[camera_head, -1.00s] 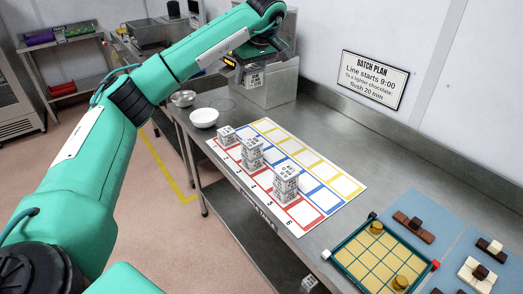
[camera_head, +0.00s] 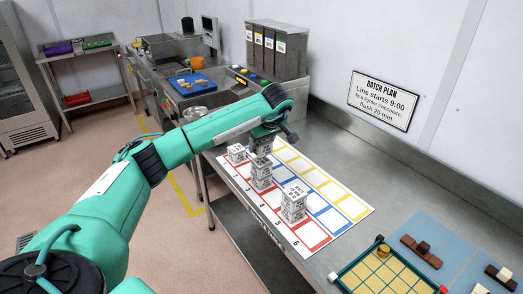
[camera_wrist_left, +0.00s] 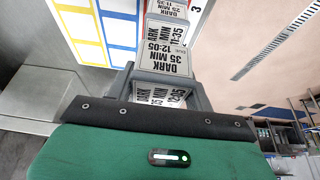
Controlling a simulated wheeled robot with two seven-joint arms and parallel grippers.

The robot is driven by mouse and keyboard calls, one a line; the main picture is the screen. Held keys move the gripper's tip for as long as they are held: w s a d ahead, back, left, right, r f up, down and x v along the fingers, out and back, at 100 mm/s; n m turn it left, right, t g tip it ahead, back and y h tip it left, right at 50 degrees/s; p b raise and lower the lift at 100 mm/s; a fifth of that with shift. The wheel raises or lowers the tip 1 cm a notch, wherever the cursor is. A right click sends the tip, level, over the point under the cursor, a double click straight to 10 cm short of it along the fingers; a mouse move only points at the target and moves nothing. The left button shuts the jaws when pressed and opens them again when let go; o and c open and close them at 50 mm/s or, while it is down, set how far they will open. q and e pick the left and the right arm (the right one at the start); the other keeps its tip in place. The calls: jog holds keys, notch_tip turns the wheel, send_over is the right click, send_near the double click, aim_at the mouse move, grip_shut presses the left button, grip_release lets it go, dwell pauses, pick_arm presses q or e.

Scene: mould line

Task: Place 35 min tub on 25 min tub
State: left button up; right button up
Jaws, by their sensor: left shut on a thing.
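My left gripper (camera_head: 266,137) is shut on a white-labelled tub (camera_head: 263,147), held over the far part of the numbered mat (camera_head: 317,176). In the left wrist view the held tub's label (camera_wrist_left: 165,62) reads "DARK 35 MIN 12:05", between the grey fingers. Just beyond it, close by, is a tub marked 11:35 (camera_wrist_left: 168,30); its other label appears to read 25 min. In the head view a stack of tubs (camera_head: 261,172) stands just in front of the held tub. I cannot tell whether they touch. My right gripper is not in view.
A single tub (camera_head: 236,154) stands left of the stack, and more tubs (camera_head: 293,204) stand nearer on the mat. A green-edged tray (camera_head: 383,270) lies at the front right. A wall closes the back.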

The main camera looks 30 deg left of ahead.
aim_at(262, 152)
pick_arm(q)
notch_tip(262, 152, down, 3)
jog(key=shift+f+p, duration=0.1)
jog(key=shift+p, duration=0.3)
jog(key=shift+f, duration=0.3)
jog(key=o, duration=0.6)
jog(key=shift+f, duration=0.1)
jog(key=o, duration=0.4)
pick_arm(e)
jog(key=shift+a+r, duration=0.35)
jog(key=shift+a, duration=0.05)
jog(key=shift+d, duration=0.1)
